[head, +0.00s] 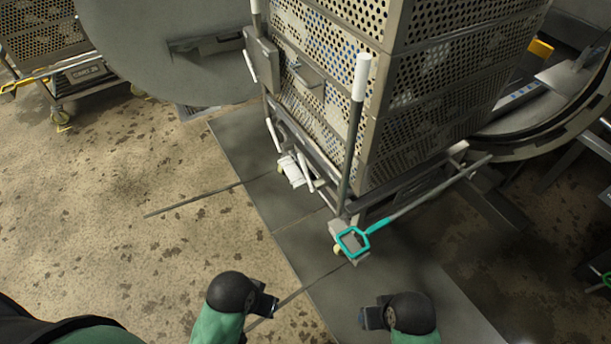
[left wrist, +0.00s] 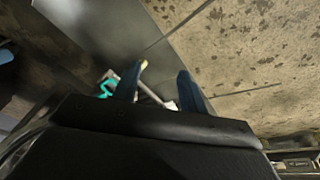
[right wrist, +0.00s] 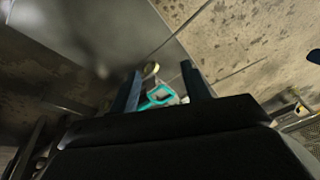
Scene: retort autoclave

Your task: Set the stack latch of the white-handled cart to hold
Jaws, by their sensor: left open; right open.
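The white-handled cart (head: 345,205) stands at centre right in the head view and carries a stack of perforated metal baskets (head: 440,75). An upright post with a white grip (head: 361,78) rises at its near corner. Several smaller white-gripped levers are on its left side, one high on a grey plate (head: 250,66) and one low (head: 273,134). I cannot tell which is the stack latch. My left gripper (head: 268,304) and right gripper (head: 370,317) are open and empty, low in front of the cart and apart from it. Both wrist views show spread fingers above the floor.
A teal loop handle (head: 352,241) on a long rod lies low at the cart's near corner. A yellow-handled cart (head: 75,72) stands back left beside a large round grey door (head: 160,50). A curved metal rim (head: 545,135) is at right. The floor at left is clear.

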